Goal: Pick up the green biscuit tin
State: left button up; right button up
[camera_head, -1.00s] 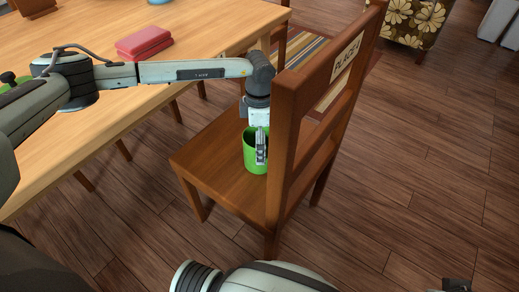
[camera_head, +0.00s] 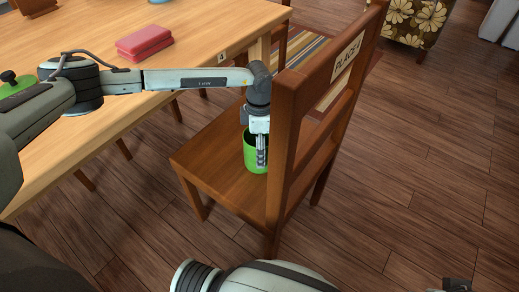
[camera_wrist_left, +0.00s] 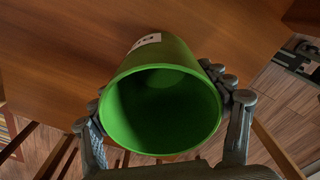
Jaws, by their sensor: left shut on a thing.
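The green biscuit tin (camera_head: 250,158) is an open-topped cylinder on the brown wooden chair's seat. In the left wrist view I look into the empty-looking green tin (camera_wrist_left: 165,105); part of a white label shows on its outside. My left gripper (camera_head: 262,158) points down at it. In the wrist view the left gripper's fingers (camera_wrist_left: 160,100) are on opposite sides of the tin, shut on it. In the head view one finger hides part of the tin. Of my right gripper (camera_head: 458,285), only a dark piece seems to show at the bottom edge.
The chair's back (camera_head: 287,150), with a label reading "PLACE", rises just right of the tin. The wooden table (camera_head: 110,110) is to the left, with a red block (camera_head: 144,43) and a green lid with a black knob (camera_head: 16,92). Open wooden floor (camera_head: 430,160) lies right.

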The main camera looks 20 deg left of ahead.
pick_arm(q)
jog(key=shift+r, duration=0.55)
notch_tip(320, 180, up, 3)
jog(key=shift+f, duration=0.2)
jog(key=s+a+r, duration=0.7)
jog(key=s, duration=0.1)
jog(key=shift+s+a+r, duration=0.15)
jog(key=shift+s+a, duration=0.2)
jog(key=shift+s, duration=0.05)
jog(key=o, duration=0.6)
jog(key=shift+c, duration=0.2)
jog(key=c, duration=1)
